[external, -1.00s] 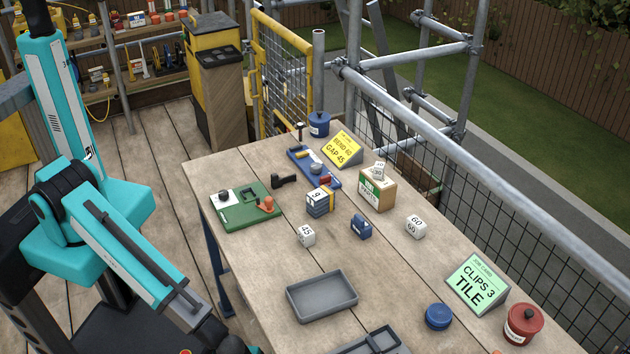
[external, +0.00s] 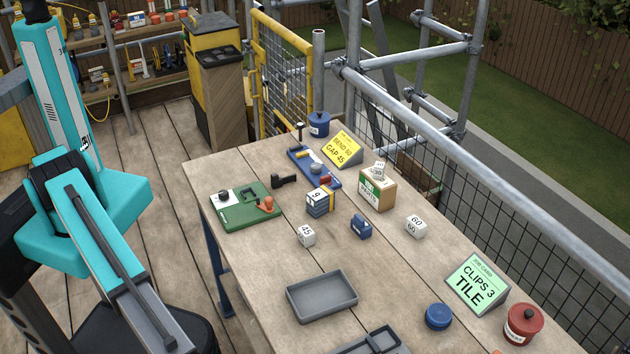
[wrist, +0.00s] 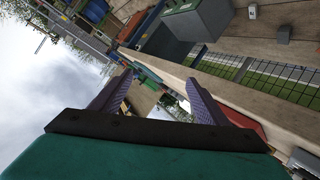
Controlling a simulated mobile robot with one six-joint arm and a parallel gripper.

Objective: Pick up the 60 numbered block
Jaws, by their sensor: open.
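The white block numbered 60 (external: 415,226) sits on the right part of the wooden table, near its far right edge in the external view. A white block numbered 45 (external: 307,236) sits further left on the table. My gripper is outside the external view, below its bottom edge. In the wrist view my gripper (wrist: 158,98) is open, with two purple fingers spread apart and nothing between them. I cannot make out the 60 block in the wrist view.
A cardboard box (external: 377,192) stands behind the 60 block. A grey tray (external: 322,297), green card (external: 478,284), blue tin (external: 438,316) and red tin (external: 523,324) are nearer. Scaffold rails run along the right.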

